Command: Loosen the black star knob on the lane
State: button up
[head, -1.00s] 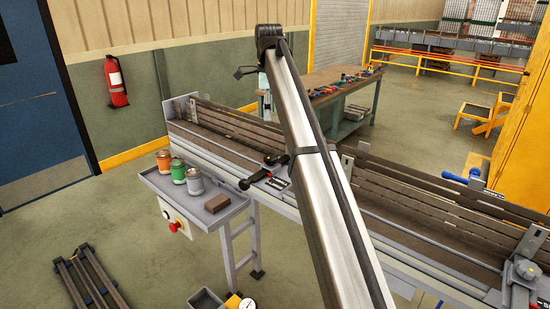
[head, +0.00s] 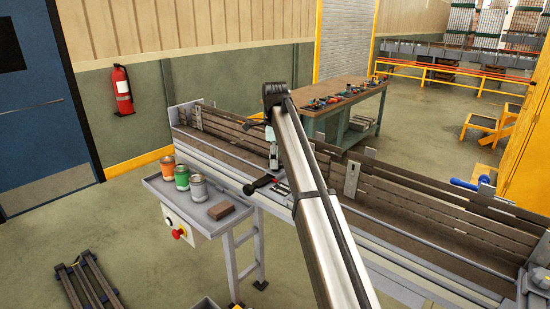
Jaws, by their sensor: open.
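A small black knob-like part (head: 249,189) sits at the near edge of the lane (head: 222,148), right of the cans. It is too small to make out a star shape. A black bar (head: 264,182) runs from it toward the lane. My arm reaches over the lane and bends down at the black elbow. My gripper (head: 273,163) is small and partly hidden by my arm, just above and right of the knob. It is open, and I see nothing between its fingers. I cannot tell whether it touches anything.
A grey side tray (head: 162,191) holds an orange can (head: 168,167), a green can (head: 182,177), a grey can (head: 198,188) and a brown block (head: 221,211). A red button (head: 178,233) is below. A workbench (head: 350,92) with tools stands behind.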

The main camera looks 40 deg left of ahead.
jog(key=shift+f, duration=0.35)
jog(key=c, duration=1.2)
